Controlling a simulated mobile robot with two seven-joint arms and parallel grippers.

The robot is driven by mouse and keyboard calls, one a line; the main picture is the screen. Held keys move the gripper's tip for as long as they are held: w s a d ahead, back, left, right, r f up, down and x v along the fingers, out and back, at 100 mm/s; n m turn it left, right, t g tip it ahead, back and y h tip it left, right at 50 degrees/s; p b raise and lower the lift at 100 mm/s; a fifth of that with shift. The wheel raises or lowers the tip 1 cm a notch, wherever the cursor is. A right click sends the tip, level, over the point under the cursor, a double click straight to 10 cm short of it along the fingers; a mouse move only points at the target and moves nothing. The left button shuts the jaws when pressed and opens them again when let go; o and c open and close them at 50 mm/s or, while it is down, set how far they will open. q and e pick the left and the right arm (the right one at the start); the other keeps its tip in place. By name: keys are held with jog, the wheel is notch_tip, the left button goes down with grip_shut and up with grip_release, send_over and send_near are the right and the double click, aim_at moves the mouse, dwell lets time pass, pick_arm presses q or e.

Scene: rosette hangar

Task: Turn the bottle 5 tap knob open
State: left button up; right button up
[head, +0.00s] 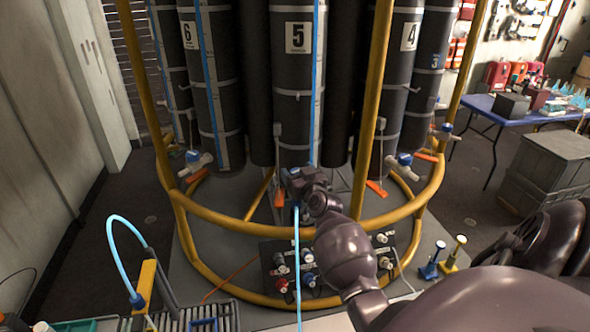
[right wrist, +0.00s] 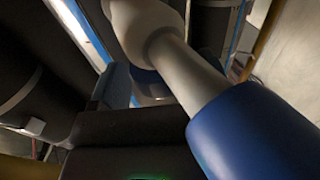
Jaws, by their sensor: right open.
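Bottle 5 (head: 291,80) is a tall dark cylinder at the centre of the head view, with a white "5" label. My right gripper (head: 296,176) is at its lower end, above the yellow ring, and covers most of its tap. In the right wrist view the pale tap body (right wrist: 160,45) passes very close in front of my open right gripper (right wrist: 125,95), with a blue cylindrical part (right wrist: 262,135) at its near end. One grey finger shows beside the tap; the other is hidden. I cannot tell whether the fingers touch the knob. My left gripper is out of view.
The yellow ring frame (head: 270,232) and its upright (head: 374,95) stand around the bottles. A light blue hose (head: 298,265) hangs below my right gripper. Bottle 6's tap (head: 197,160) and bottle 4's tap (head: 400,162) flank it. A black fittings panel (head: 325,292) lies below.

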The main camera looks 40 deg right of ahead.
jog(key=shift+x, duration=0.95)
jog(key=shift+c, duration=0.4)
jog(key=c, duration=0.8)
jog(key=shift+c, duration=0.2)
jog(key=shift+f+b, duration=0.1)
jog(key=shift+b, duration=0.25)
